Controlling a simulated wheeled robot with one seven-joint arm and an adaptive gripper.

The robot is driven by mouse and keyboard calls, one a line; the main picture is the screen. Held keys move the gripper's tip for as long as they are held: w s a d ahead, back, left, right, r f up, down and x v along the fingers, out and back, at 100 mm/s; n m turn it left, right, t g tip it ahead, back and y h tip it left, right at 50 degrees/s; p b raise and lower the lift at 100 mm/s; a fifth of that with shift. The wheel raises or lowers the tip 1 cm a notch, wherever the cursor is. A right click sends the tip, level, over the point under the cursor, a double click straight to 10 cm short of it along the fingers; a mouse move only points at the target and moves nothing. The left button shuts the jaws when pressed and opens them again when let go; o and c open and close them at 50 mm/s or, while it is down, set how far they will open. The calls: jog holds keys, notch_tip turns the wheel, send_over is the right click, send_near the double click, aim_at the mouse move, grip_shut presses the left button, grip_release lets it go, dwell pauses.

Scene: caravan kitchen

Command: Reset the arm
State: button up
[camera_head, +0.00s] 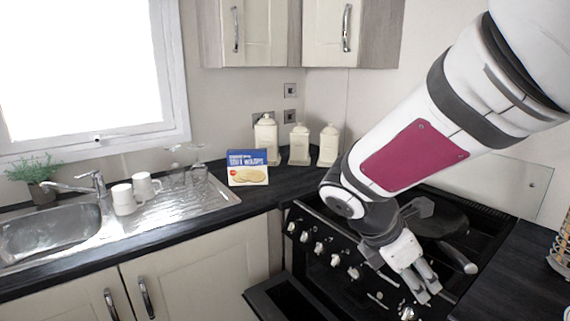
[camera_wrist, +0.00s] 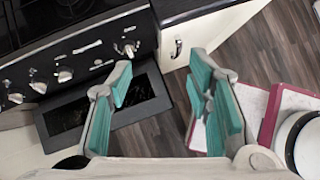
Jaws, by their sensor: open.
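My gripper (camera_head: 421,283) hangs at the end of my white arm, in front of the stove at the lower right of the head view. It points downward and is open. In the wrist view its two teal-padded fingers (camera_wrist: 165,105) are spread wide with nothing between them. Beyond them show the open oven door (camera_wrist: 105,112) and the wooden floor. The stove (camera_head: 318,250) has a row of knobs along its front. A dark pan (camera_head: 436,222) sits on the stove behind my gripper, partly hidden by my arm.
The oven door (camera_head: 280,298) hangs open below the stove front. A blue box (camera_head: 247,168), several white canisters (camera_head: 299,145) and white mugs (camera_head: 123,199) stand on the counter near the sink (camera_head: 50,234). A wire rack (camera_head: 563,250) stands at the right edge. The floor (camera_wrist: 255,50) looks clear.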

jog(key=s+a+r+m+t+y+p, duration=0.1)
jog(key=s+r+m+y, duration=0.2)
jog(key=s+m, duration=0.6)
jog(key=s+a+r+m+t+y+p, duration=0.1)
jog(key=s+r+m+y, duration=0.3)
jog(key=s+m, duration=0.5)
jog(key=a+r+m, duration=0.1)
jog(key=m, duration=0.2)
jog(key=shift+s, duration=0.35)
jog(key=shift+r, duration=0.1)
